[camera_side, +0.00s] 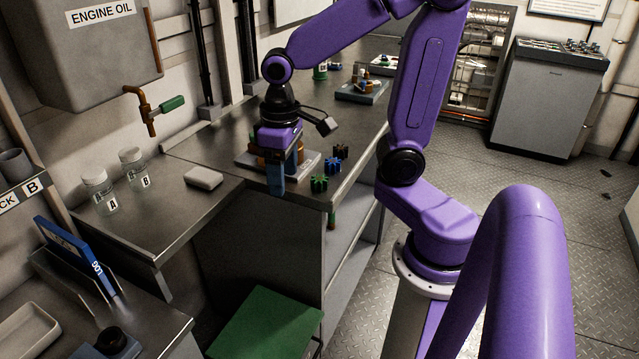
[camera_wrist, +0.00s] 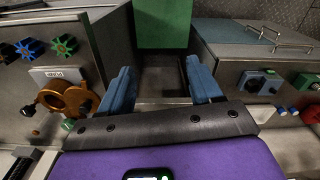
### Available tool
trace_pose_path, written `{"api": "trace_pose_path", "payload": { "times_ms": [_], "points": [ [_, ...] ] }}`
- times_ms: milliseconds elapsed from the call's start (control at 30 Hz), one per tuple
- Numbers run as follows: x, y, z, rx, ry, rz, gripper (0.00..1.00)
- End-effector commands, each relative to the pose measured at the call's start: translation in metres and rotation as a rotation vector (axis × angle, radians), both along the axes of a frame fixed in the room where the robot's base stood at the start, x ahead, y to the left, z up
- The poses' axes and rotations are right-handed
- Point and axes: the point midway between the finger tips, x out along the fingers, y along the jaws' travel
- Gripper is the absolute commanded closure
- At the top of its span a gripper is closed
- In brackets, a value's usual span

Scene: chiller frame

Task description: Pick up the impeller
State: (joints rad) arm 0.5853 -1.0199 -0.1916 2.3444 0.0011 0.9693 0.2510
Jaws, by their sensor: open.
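Small star-shaped wheels that look like impellers stand in a row near the bench's front edge: a green one (camera_side: 319,184) and a blue one (camera_side: 340,150), with a darker one between or beside them. In the wrist view the green wheel (camera_wrist: 65,45) and the blue wheel (camera_wrist: 30,48) lie at upper left. A bronze ring-shaped housing (camera_wrist: 68,98) sits on a labelled grey plate (camera_wrist: 45,76). My gripper (camera_side: 286,172) points down over that plate, left of the wheels. In the wrist view its blue fingers (camera_wrist: 159,66) are apart with nothing between them.
A grey block (camera_side: 203,178) and jars A (camera_side: 99,190) and B (camera_side: 134,168) stand on the left bench. A blue tray (camera_side: 362,91) with small parts lies farther back. A green-topped box (camera_side: 265,325) stands below the bench edge.

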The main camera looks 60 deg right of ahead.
Motion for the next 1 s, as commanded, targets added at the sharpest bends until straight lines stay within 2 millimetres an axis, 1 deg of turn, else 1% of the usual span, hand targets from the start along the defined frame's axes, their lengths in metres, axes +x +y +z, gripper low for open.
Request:
{"api": "trace_pose_path", "payload": {
  "times_ms": [33, 200, 367, 500, 767, 1000],
  "points": [
    [0.009, -0.006, 0.001, 0.0, 0.001, -0.066, 0.36],
    [0.032, -0.028, 0.004, -0.001, 0.005, -0.279, 0.36],
    [0.049, -0.051, 0.007, 0.001, 0.006, -0.479, 0.36],
    [0.059, -0.073, 0.009, 0.001, 0.008, -0.654, 0.36],
    [0.067, -0.119, 0.013, 0.002, 0.012, -0.981, 0.36],
    [0.059, -0.162, 0.016, 0.004, 0.017, -1.282, 0.36]
  ]
}}
